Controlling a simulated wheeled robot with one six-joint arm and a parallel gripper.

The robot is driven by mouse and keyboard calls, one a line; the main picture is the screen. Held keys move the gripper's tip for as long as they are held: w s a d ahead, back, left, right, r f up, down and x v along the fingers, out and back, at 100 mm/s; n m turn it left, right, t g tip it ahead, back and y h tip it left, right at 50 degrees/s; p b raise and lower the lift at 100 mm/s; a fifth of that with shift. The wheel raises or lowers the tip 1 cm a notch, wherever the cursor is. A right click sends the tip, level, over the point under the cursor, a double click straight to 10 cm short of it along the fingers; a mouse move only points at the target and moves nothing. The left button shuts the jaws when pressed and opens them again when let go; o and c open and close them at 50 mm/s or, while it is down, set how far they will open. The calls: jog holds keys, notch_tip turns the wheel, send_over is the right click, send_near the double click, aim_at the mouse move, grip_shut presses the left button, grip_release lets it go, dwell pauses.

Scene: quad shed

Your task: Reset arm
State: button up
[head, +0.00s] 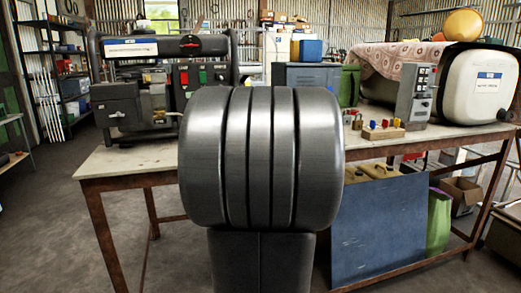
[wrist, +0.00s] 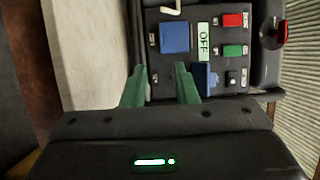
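In the wrist view my gripper (wrist: 160,88) shows two green fingers held apart, with nothing seen between them. The fingers point at a dark control panel (wrist: 220,66), which appears turned sideways. It carries a blue square (wrist: 175,37), an "OFF" label (wrist: 204,40), a red button (wrist: 232,20), a green button (wrist: 232,50) and a blue switch (wrist: 206,78). I cannot tell whether a finger touches the panel. In the head view my arm's large grey part fills the middle and hides my gripper. A dark machine (head: 140,100) with a panel stands behind it at left.
A workbench (head: 120,160) spans the view, its middle hidden by my arm. On its right are a grey control box (head: 415,95), a white tank (head: 478,85) and a wooden block with coloured pegs (head: 383,130). A blue board (head: 375,230) leans below. Floor is open at left.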

jog(key=shift+v, duration=1.05)
jog(key=b+x, duration=0.1)
jog(key=x, duration=1.2)
jog(key=shift+w+a+f, duration=0.1)
jog(key=shift+w+a, duration=0.15)
jog(key=shift+a, duration=0.1)
jog(key=shift+w+a+r+p, duration=0.15)
jog(key=shift+r+p, duration=0.15)
jog(key=shift+p, duration=0.15)
jog(key=shift+s+r+g+p, duration=0.2)
jog(key=shift+g+p, duration=0.1)
jog(key=shift+p, duration=1.4)
jog(key=p, duration=0.4)
jog(key=m+g+h+p, duration=0.1)
jog(key=p, duration=0.4)
jog(key=shift+s+d+r+g, duration=0.25)
jog(key=shift+s+r+g, duration=0.05)
jog(key=shift+s+r, duration=0.1)
jog(key=g+h+p, duration=0.1)
jog(key=p, duration=0.8)
jog(key=s+r+g+p, duration=0.1)
jog(key=p, duration=0.8)
jog(key=shift+d+r+m+g+h, duration=0.15)
jog(key=shift+r+m+g+h, duration=0.15)
jog(key=shift+m+h, duration=0.1)
jog(key=shift+s+f+p, duration=0.1)
jog(key=shift+p, duration=1)
